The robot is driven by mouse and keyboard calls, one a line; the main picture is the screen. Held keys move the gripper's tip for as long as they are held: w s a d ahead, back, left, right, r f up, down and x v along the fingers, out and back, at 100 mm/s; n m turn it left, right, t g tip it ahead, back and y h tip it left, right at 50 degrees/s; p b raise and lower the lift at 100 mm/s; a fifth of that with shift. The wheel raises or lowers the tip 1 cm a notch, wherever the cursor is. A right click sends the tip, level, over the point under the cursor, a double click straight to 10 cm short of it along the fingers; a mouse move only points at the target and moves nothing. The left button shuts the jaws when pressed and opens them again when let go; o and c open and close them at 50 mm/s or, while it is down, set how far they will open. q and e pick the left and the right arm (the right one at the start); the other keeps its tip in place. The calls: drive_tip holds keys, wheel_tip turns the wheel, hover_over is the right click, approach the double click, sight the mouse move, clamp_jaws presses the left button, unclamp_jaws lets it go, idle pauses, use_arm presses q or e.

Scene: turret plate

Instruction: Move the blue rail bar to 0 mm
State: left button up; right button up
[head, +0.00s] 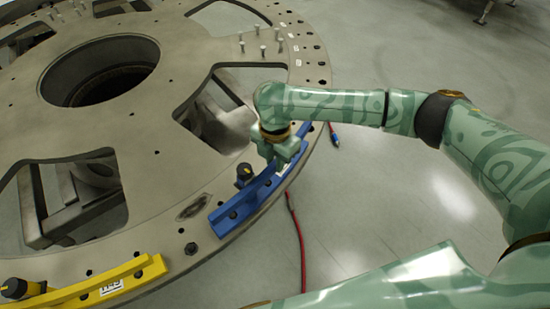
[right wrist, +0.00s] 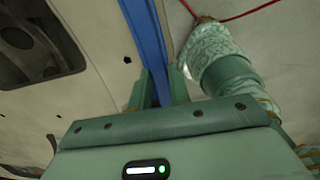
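The blue rail bar (head: 246,202) lies along the rim of the round turret plate (head: 165,215), with a raised rib and a flat foot with dark bolt holes. My right gripper (head: 284,158) is at its far part, pointing down, with a finger on each side of the rib. In the right wrist view the blue bar (right wrist: 146,42) runs up from between the two fingers of the right gripper (right wrist: 160,90), which look close against it. The fingertips' contact is partly hidden. No scale or millimetre marks can be read. My left gripper is not in view.
A black knob (head: 244,171) stands beside the blue bar. A yellow bar (head: 95,286) with a white label lies on the rim at the lower left. Several upright pins (head: 263,50) stand at the back. A red cable (head: 300,240) lies on the open grey floor.

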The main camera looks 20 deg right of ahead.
drive_tip(key=shift+f, duration=1.5)
idle(1.3)
drive_tip(key=o, duration=0.7)
drive_tip(key=shift+s, duration=0.1)
wheel_tip(320, 180, up, 7)
drive_tip(key=p, duration=0.8)
drive_tip(key=shift+r, duration=0.2)
drive_tip(key=shift+f, duration=0.1)
